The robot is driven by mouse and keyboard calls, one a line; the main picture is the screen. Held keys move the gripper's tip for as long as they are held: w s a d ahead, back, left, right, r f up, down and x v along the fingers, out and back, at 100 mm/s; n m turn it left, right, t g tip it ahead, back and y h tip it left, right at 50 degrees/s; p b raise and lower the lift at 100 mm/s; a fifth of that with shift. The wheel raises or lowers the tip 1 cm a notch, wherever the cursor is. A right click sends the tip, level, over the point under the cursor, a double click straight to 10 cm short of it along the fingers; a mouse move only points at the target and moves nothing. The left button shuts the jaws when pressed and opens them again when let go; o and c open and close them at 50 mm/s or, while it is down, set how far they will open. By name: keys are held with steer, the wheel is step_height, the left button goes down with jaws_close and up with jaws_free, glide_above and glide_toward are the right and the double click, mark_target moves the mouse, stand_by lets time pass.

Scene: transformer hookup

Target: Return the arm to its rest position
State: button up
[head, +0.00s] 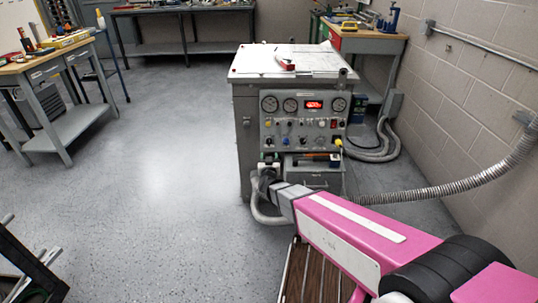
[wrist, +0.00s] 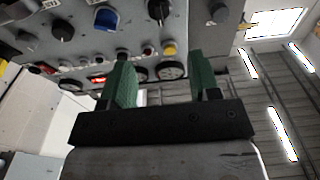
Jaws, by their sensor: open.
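My pink arm reaches from the lower right of the head view toward the grey transformer cabinet (head: 242,125). My gripper (head: 266,172) is at the lower left of the cabinet's front, small and partly hidden by my wrist. In the wrist view my gripper (wrist: 160,75) shows two green fingers spread apart with nothing between them. The control panel (wrist: 190,40) fills much of the top of that view, behind the fingers. Whether a fingertip touches the panel cannot be told.
The control panel has gauges, knobs and a red display (head: 314,105). A grey conduit (head: 440,190) runs from the right wall to the cabinet. Workbenches stand at left (head: 45,68) and back right (head: 370,42). Open floor (head: 160,150) lies left of the cabinet.

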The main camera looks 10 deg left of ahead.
stand_by(0.3)
steer(key=d+f+g, duration=0.1)
steer(key=d+g, duration=0.8)
steer(key=d, duration=1)
steer(key=s+d+r+m+g+h, duration=0.1)
steer(key=s+d+g+h, duration=0.1)
steer(key=s+d+g, duration=0.2)
steer(key=s+d+m+g+h, duration=0.1)
steer(key=s+d+g, duration=0.4)
steer(key=s+d, duration=0.5)
steer(key=d+h, duration=0.1)
steer(key=d, duration=0.8)
steer(key=shift+r+m+h, duration=0.3)
steer(key=shift+r+m, duration=0.1)
